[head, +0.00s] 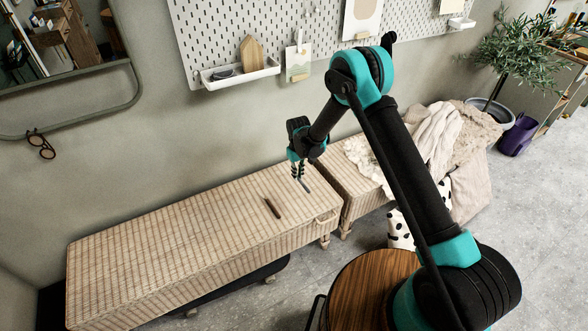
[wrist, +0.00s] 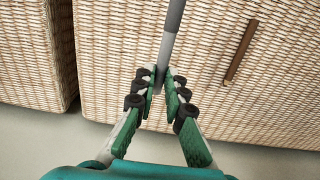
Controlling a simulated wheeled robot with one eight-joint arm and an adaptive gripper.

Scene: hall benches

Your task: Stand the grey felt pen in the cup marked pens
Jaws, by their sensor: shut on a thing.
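The grey felt pen (wrist: 167,42) is held between the fingers of my gripper (wrist: 160,83). It has a light grey body and a darker grey end that runs out of the top of the wrist view. In the head view my gripper (head: 297,169) is over the right end of the woven bench (head: 165,240), and the pen (head: 305,185) juts out below the fingers, close above or touching the bench top; I cannot tell which. I see no cup marked pens in either view.
A brown stick-like thing (head: 273,207) lies on the bench; it also shows in the wrist view (wrist: 241,50). A second woven bench with cloths (head: 430,135) stands to the right across a narrow gap. A round wooden top (head: 365,285) is in front. The bench's left part is clear.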

